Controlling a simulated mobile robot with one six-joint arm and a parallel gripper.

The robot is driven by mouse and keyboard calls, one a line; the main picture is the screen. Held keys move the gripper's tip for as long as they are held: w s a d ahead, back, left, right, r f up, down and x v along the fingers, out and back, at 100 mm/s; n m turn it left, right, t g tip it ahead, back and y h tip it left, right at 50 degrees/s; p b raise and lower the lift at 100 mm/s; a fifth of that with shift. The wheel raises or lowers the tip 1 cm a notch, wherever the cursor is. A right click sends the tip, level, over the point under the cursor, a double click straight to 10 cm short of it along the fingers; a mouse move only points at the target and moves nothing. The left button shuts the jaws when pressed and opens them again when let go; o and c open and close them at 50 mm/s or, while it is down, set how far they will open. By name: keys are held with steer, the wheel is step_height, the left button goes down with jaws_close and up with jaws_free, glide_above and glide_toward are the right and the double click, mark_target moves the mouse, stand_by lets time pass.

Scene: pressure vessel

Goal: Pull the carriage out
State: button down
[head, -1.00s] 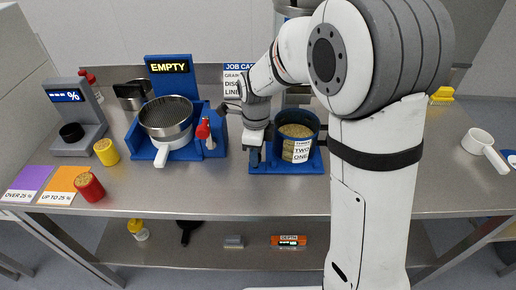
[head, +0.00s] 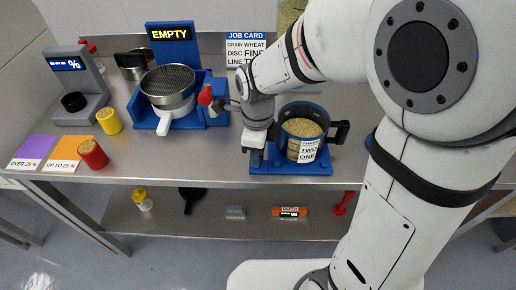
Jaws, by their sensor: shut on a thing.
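The blue carriage (head: 318,168) sits on the bench near its front edge, right of centre. A blue-rimmed cup (head: 316,112) stands upright on it, filled with grain-coloured material. The cup has a black handle (head: 339,132) on its right and a white label reading "TWO" and "ONE". My gripper (head: 256,154) is at the carriage's left side, left of the cup, pointing down. It is shut on the carriage; the exact grip is partly hidden by the gripper.
Left of the gripper, a blue stand holds a round sieve pan (head: 167,88) under an EMPTY display (head: 172,33), with a red-tipped lever (head: 205,95). Red (head: 92,154) and yellow (head: 109,121) jars stand farther left.

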steer(key=shift+s+f, duration=0.1)
steer(key=shift+s, duration=0.1)
steer(key=c, duration=1.1)
jaws_free()
steer(key=shift+o, duration=0.2)
step_height(320, 180, up, 8)
steer(key=shift+w, duration=0.15)
steer(key=s+d+n+t, duration=0.1)
steer(key=s+d+n, duration=0.3)
steer(key=d+n, duration=0.3)
steer(key=s+d+n+t, duration=0.2)
steer(key=s+d+n, duration=0.2)
steer(key=d+n, duration=0.4)
steer(key=n, duration=0.5)
steer(key=shift+s+r, duration=0.4)
